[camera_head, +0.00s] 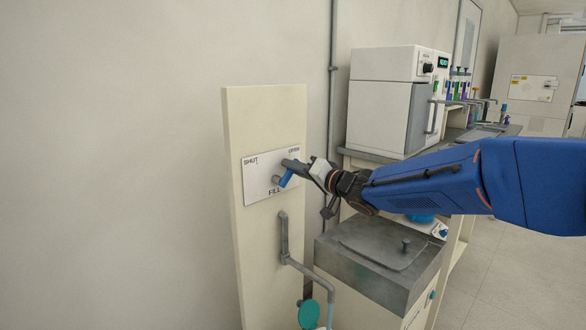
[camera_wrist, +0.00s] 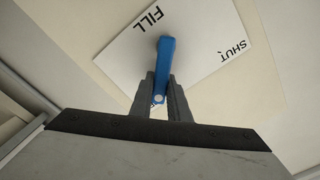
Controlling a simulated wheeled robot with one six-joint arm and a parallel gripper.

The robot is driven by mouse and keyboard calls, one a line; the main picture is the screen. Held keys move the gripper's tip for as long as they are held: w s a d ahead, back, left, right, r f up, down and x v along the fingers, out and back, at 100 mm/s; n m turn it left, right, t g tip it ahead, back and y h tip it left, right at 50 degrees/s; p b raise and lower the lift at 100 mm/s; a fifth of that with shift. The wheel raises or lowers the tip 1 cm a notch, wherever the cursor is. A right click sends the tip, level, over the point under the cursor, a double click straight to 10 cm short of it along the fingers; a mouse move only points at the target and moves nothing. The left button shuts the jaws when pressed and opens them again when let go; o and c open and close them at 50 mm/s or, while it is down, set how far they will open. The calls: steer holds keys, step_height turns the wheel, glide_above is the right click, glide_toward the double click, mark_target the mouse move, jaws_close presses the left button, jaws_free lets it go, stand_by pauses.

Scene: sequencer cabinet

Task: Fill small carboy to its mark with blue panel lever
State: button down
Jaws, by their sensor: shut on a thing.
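The blue panel lever (camera_head: 286,178) is on a white label plate (camera_head: 258,188) marked SHUT, OPEN and FILL, on a cream upright panel (camera_head: 240,230). My gripper (camera_head: 291,166) is at the lever from the right. In the wrist view my gripper (camera_wrist: 160,96) is shut on the free end of the lever (camera_wrist: 165,62), a finger on each side. FILL and SHUT show there; OPEN does not. The lever seems to point toward the OPEN side. A grey spout pipe (camera_head: 305,268) runs below the plate. I cannot make out the small carboy or its mark.
A teal disc (camera_head: 308,314) is near the pipe's lower end, cut by the frame. A grey-topped stand (camera_head: 375,262) is right of the panel, under my arm. A white oven-like box (camera_head: 385,100) and bench are behind. Floor at the right is clear.

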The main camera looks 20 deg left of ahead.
steer(key=shift+f, duration=0.15)
steer(key=c, duration=1.7)
jaws_free()
steer(key=v, duration=1.7)
steer(key=shift+d, duration=0.25)
